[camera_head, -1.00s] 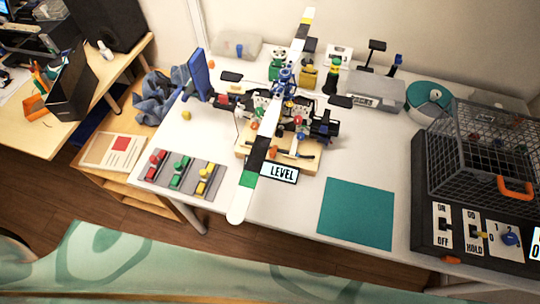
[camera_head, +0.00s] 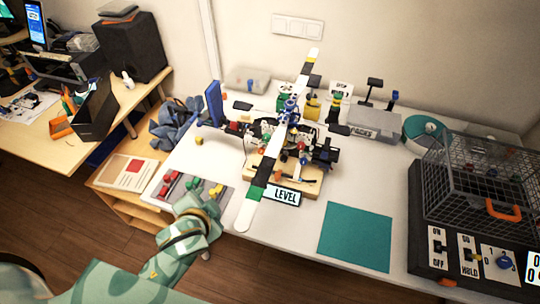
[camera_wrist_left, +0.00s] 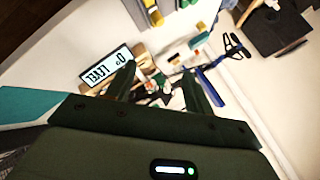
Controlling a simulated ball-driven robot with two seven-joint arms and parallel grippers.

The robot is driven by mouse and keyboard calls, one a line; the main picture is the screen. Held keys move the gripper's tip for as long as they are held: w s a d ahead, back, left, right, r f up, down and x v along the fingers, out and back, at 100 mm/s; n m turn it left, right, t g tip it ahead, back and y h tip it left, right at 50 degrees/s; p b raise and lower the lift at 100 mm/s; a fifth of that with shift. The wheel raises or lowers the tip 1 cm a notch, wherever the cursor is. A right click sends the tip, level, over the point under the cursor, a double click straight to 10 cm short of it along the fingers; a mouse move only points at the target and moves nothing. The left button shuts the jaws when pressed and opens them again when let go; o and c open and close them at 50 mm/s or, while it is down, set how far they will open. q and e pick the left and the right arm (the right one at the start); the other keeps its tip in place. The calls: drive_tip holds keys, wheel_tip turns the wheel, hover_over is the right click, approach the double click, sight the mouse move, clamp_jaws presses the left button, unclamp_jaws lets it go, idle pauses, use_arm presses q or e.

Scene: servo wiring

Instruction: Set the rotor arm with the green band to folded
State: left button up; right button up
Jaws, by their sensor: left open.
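The rotor arm with the green band (camera_head: 257,192) extends from the central hub toward the front edge of the table in the head view. It is black and white with a rounded white tip. It is in line with the opposite rotor arm (camera_head: 313,58), which has a yellow band and points to the back wall. My left arm reaches in from the bottom of the head view, left of the green-banded arm and apart from it. My left gripper (camera_wrist_left: 160,84) is open in the left wrist view, with nothing seen between its fingers. My right gripper is not in view.
A LEVEL sign (camera_head: 282,196) stands in front of the wooden base. My left arm partly covers the grey mat (camera_head: 158,188) with coloured clips. A teal mat (camera_head: 355,236) lies clear to the right. A wire cage (camera_head: 480,180) and switch panel (camera_head: 437,272) stand farther right.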

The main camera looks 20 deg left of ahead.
use_arm(q)
drive_tip(key=w+d+r+m+t+h, duration=0.2)
drive_tip(key=w+d+r+t+h, duration=0.35)
drive_tip(key=r, duration=0.65)
drive_tip(key=w+d+r+m+t+h, duration=0.25)
drive_tip(key=w+d+r+t, duration=0.4)
drive_tip(key=r, duration=0.55)
drive_tip(key=s+d+r+m+g+h, duration=0.3)
drive_tip(key=d+r+m+g+h, duration=0.3)
drive_tip(key=d+r+m+h, duration=0.65)
drive_tip(key=s+d+m+g+h, duration=0.45)
drive_tip(key=d+m+g, duration=0.25)
drive_tip(key=m+g, duration=0.25)
drive_tip(key=m+g+y, duration=0.2)
drive_tip(key=g+y, duration=0.4)
drive_tip(key=y, duration=1.6)
approach(268, 160)
wheel_tip(268, 160, down, 8)
drive_tip(key=shift+r, duration=0.15)
